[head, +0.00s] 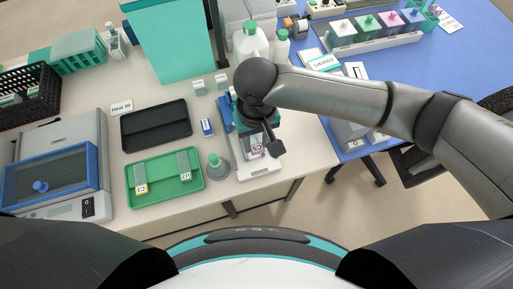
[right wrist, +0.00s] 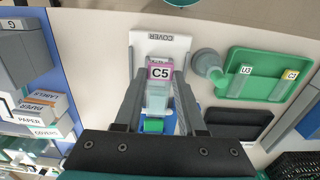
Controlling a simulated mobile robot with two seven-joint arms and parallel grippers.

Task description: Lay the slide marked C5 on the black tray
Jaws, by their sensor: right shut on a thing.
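The slide marked C5 (right wrist: 160,74) has a pink label and a clear glass body. My right gripper (right wrist: 158,84) is shut on it, with one finger on each side. In the head view the pink label (head: 257,150) shows just below my right gripper (head: 262,141), over the white cover station (head: 262,168); I cannot tell whether the slide touches it. The black tray (head: 155,125) is empty and lies left of the gripper; it also shows in the right wrist view (right wrist: 235,123). My left gripper is not in view.
A green tray (head: 165,180) with two slides, one yellow-labelled, lies in front of the black tray. A green-topped grey flask (head: 217,167) stands between it and the cover station. A blue-and-white box (head: 207,127) is right of the black tray. A blue-framed heater (head: 50,180) is at left.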

